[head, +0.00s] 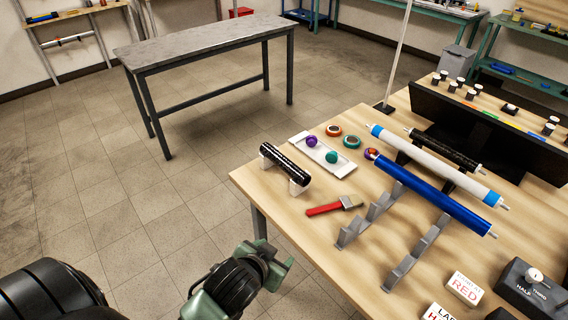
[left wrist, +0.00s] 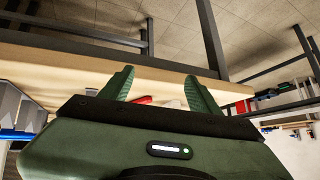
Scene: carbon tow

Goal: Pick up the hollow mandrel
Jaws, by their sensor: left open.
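A short, glossy black cylinder (head: 285,163), which looks like the hollow mandrel, rests on two white supports at the table's near left corner. Its bore cannot be made out. My left gripper (head: 273,262) is open and empty, off the table's left edge, nearer to me than the cylinder and apart from it. In the left wrist view, the two green fingers (left wrist: 158,84) are spread, with the table edge just beyond them. The cylinder cannot be made out there. My right gripper is not in view.
The wooden table (head: 330,245) also holds a red-handled brush (head: 325,209), a white tray (head: 325,153) with two small balls, and a blue roller (head: 435,195) and a white roller (head: 435,165) on grey brackets. A grey bench (head: 205,45) stands behind, with open floor between.

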